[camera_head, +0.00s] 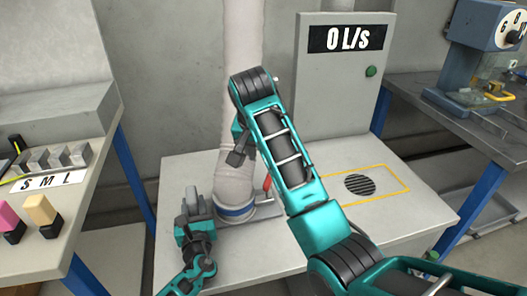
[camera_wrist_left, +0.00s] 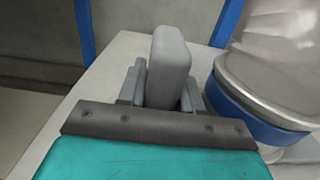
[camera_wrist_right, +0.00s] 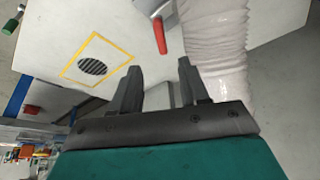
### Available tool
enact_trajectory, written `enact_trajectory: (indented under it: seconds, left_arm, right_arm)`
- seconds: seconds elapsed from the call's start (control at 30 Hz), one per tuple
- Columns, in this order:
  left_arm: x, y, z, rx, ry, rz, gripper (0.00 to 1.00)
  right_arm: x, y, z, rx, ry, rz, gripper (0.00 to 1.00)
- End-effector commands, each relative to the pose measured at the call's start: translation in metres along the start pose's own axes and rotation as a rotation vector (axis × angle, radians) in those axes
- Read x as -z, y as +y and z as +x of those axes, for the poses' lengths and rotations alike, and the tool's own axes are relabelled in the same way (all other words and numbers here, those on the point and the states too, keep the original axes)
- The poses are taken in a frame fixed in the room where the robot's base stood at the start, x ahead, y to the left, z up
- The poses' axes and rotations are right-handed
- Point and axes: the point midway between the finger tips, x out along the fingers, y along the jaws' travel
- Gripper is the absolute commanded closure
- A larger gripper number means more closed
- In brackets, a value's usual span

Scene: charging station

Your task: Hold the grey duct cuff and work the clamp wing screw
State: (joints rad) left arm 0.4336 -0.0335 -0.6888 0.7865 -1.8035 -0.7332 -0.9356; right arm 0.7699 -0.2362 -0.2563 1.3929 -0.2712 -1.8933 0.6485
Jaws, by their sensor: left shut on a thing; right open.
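The pale duct (camera_head: 238,110) comes down to a grey cuff (camera_head: 234,186) with a blue band (camera_head: 236,212) at its base on the table. My left gripper (camera_head: 194,208) is left of the cuff, shut on an upright grey block (camera_wrist_left: 171,65). The left wrist view shows the blue band (camera_wrist_left: 255,115) to the right of this block; whether they join is unclear. My right gripper (camera_wrist_right: 157,80) is open and empty, with the duct (camera_wrist_right: 217,45) beside its right finger. In the head view it (camera_head: 238,153) is partly behind my arm. I cannot make out the wing screw.
A red handle (camera_head: 267,182) stands close right of the cuff. A round grille (camera_head: 360,184) in a yellow outline lies further right. A cabinet (camera_head: 345,75) marked 0 L/s stands behind. A left bench (camera_head: 60,170) holds several blocks. The table's front is clear.

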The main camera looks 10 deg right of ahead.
Motion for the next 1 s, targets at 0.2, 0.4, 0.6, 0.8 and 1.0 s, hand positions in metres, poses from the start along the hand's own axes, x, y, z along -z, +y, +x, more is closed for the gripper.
enact_trajectory:
  seconds: [0.2,0.4,0.6,0.8,1.0]
  left_arm:
    - [0.000,0.000,0.000,0.000,0.000,0.000,1.00]
    - [0.000,0.000,0.000,0.000,0.000,0.000,1.00]
    - [0.000,0.000,0.000,0.000,0.000,0.000,1.00]
    - [0.000,0.000,0.000,0.000,0.000,0.000,1.00]
    - [0.000,0.000,0.000,0.000,0.000,0.000,1.00]
  right_arm:
    - [0.004,0.001,0.002,-0.003,0.004,0.000,0.55]
    - [0.008,0.000,0.010,0.000,0.000,-0.002,0.55]
    - [0.007,0.001,0.041,-0.003,-0.002,-0.002,0.55]
    - [0.007,0.000,0.083,-0.002,-0.003,-0.001,0.55]
    - [0.008,0.000,0.111,-0.001,0.000,-0.002,0.55]
